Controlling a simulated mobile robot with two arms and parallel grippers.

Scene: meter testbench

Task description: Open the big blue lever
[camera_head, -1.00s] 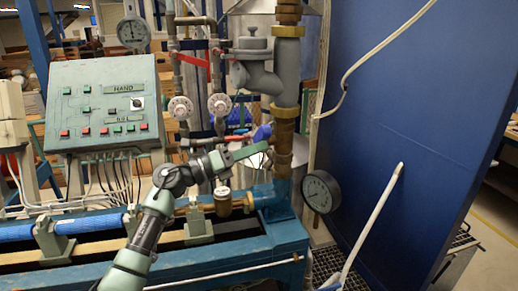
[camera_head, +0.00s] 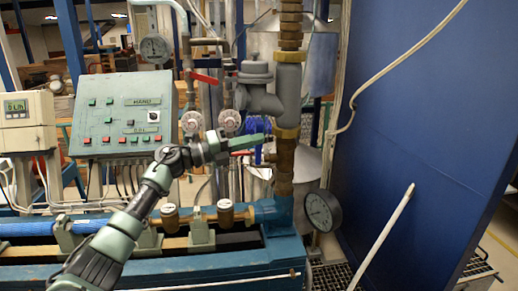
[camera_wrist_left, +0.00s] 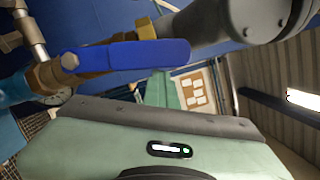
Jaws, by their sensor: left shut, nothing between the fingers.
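The big blue lever (camera_wrist_left: 125,57) lies across the upper left of the left wrist view, running from a brass valve fitting toward the picture's middle. In the head view, blue parts (camera_head: 258,127) show just behind and above my left gripper (camera_head: 262,140), beside the brown vertical pipe; I cannot tell which is the lever. My left gripper is shut and empty. In the wrist view its green fingers (camera_wrist_left: 163,90) reach up to the lever's free end, which partly covers their tips. I cannot tell if they touch. My right gripper is not in view.
A grey valve body (camera_head: 262,88) and pipe stand above the gripper. A round gauge (camera_head: 322,211) is at lower right, before a blue wall (camera_head: 425,130). The control panel (camera_head: 125,117) is at left.

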